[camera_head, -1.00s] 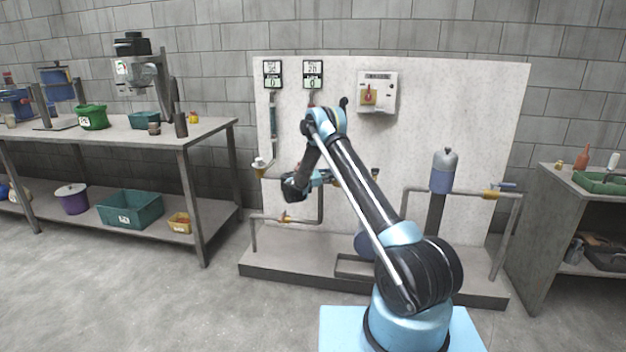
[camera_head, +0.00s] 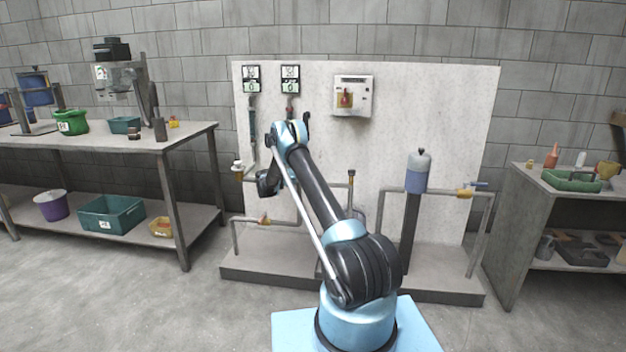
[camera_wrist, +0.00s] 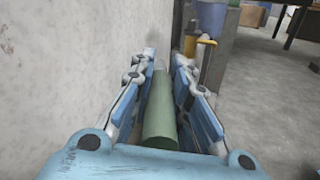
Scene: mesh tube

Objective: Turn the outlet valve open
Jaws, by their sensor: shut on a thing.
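My gripper (camera_wrist: 164,66) is shut on a grey-green cylinder (camera_wrist: 161,115) that lies lengthwise between its fingers in the wrist view. What the cylinder belongs to is hidden. In the head view the fingers are hidden, and my dark wrist shows in front of the white panel, above the lower left pipe. That pipe carries a small brass valve (camera_head: 265,221). A white-and-brass fitting (camera_head: 238,168) sits higher at left. A brass valve with a blue lever (camera_head: 466,192) is on the right pipe. Which one is the outlet valve cannot be told. The wrist view shows a yellow-handled fitting (camera_wrist: 191,44) beyond the fingertips.
The white panel (camera_head: 430,110) stands close on the gripper's left in the wrist view. It carries two gauges and a switch box (camera_head: 352,96). A blue-grey canister (camera_head: 418,172) stands at right. Workbenches flank the rig. Open floor (camera_wrist: 262,115) lies right of the gripper.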

